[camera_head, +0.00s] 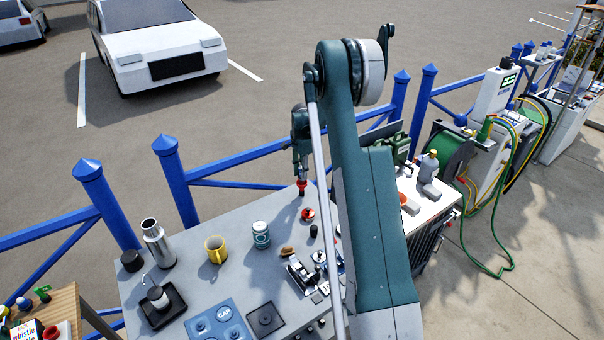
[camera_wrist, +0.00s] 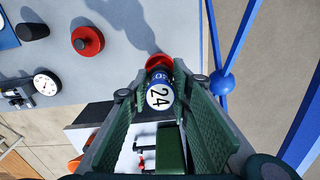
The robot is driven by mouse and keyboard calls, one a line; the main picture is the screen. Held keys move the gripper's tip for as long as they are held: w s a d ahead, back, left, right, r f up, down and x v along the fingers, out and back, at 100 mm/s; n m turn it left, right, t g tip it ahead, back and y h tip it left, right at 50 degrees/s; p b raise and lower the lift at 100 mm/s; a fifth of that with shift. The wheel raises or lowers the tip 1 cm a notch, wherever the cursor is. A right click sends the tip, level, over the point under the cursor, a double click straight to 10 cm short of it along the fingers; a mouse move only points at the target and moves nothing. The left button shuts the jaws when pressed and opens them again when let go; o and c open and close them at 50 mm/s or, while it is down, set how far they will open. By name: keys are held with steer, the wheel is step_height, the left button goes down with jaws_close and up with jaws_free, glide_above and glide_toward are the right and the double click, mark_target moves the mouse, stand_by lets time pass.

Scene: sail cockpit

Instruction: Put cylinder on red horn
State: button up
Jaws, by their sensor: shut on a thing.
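My gripper (camera_wrist: 158,95) is shut on a small dark blue cylinder (camera_wrist: 160,95) with a round white face marked 24. In the head view my gripper (camera_head: 302,172) points down over the far right part of the grey table. A red flared piece (camera_wrist: 158,62), perhaps the red horn, shows just past the cylinder's far end, also in the head view (camera_head: 302,186). Whether the two touch, I cannot tell. A separate round red piece with a dark centre (camera_wrist: 88,40) stands on the table, also in the head view (camera_head: 308,214).
A dark cylinder (camera_wrist: 32,31) stands beside the round red piece. A blue railing (camera_wrist: 232,50) runs behind the table edge.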

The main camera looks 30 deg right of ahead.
steer(key=o, duration=0.9)
steer(key=shift+f, duration=0.1)
steer(key=shift+r+b, duration=0.3)
steer(key=shift+r, duration=5.85)
